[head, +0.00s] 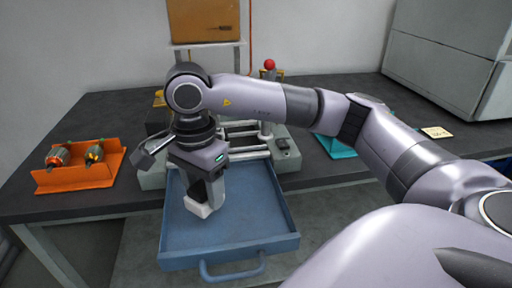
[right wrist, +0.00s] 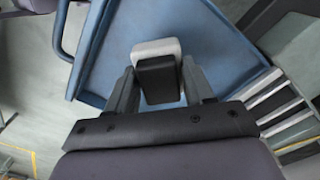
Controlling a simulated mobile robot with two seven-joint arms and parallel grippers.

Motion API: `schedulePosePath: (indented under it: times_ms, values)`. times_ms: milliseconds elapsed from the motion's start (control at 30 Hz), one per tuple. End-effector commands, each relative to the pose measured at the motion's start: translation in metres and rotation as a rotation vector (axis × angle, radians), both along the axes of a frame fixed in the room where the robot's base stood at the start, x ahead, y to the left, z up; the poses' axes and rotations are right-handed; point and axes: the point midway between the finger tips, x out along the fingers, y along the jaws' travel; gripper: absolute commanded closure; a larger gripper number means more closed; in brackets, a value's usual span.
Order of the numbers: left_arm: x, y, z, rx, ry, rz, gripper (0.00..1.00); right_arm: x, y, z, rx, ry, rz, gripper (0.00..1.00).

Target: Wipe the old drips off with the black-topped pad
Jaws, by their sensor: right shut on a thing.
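My right gripper (head: 205,186) reaches over the blue drawer tray (head: 280,246) and points down into it. It is shut on the black-topped pad (head: 203,209), whose white lower part shows just below the fingers. In the right wrist view the pad's black top (right wrist: 157,80) sits between the two fingers of the gripper (right wrist: 160,88), with the white part (right wrist: 152,47) beyond it. The pad is low over the tray's floor; I cannot tell whether it touches. I make out no drips on the visible blue floor. My left gripper is not in view.
An orange holder (head: 75,180) with two armatures stands on the dark bench at left. A machine with metal rails (head: 245,140) stands behind the tray. A teal tray (head: 335,147) is partly hidden behind my right arm. A cardboard box (head: 205,20) is at the back.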

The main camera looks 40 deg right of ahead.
Motion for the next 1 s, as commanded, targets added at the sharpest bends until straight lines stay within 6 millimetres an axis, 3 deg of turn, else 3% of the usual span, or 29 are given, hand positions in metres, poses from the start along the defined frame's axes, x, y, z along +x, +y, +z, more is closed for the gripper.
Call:
schedulePosePath:
  times_ms: [333, 1000]
  values:
    - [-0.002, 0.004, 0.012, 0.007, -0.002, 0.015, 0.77, -0.001, 0.003, 0.032, 0.001, -0.003, -0.003, 0.76]
    - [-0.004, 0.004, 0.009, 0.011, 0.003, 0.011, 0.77, -0.002, 0.003, 0.032, -0.001, -0.001, -0.004, 0.76]
